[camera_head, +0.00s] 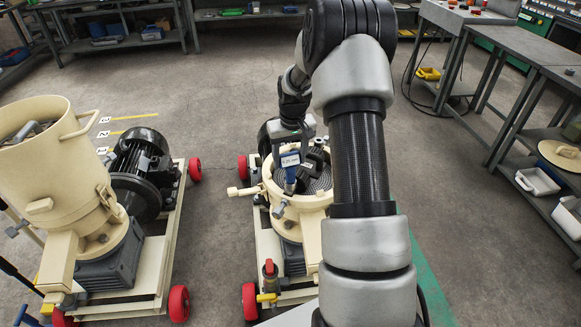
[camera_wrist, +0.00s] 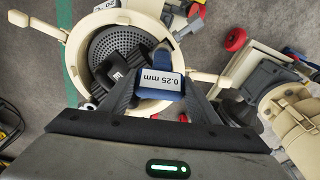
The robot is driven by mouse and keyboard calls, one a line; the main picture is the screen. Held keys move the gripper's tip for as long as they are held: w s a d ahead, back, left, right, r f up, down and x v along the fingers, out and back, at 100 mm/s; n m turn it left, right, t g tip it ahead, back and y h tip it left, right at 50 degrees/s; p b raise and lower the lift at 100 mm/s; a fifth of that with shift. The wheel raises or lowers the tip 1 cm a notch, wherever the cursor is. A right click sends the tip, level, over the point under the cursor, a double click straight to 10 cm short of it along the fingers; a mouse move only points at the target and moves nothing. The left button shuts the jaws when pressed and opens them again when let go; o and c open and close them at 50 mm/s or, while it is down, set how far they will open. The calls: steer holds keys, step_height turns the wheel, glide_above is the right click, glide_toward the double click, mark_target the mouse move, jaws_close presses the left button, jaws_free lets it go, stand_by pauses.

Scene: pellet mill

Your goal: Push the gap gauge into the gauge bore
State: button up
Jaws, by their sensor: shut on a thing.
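The gap gauge (camera_head: 290,161) is a blue piece with a white label. The label reads 0.25 mm in the wrist view (camera_wrist: 172,81). My gripper (camera_head: 291,150) is shut on it, and the dark fingers stand on either side of it in the wrist view (camera_wrist: 163,92). The gauge is over the open round chamber of the cream pellet mill (camera_head: 283,208). Inside the chamber are a perforated die plate (camera_wrist: 122,42) and a dark roller assembly (camera_wrist: 112,72). I cannot make out the gauge bore or whether the gauge tip touches anything.
The mill stands on a cream cart with red wheels (camera_head: 249,300). A second mill with a tall cream hopper (camera_head: 62,160) and a black motor (camera_head: 140,155) stands at left. Grey benches (camera_head: 540,70) line the right side. Open floor lies behind the mills.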

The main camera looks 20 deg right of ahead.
steer(key=shift+r+p, duration=2.05)
steer(key=shift+r, duration=1.45)
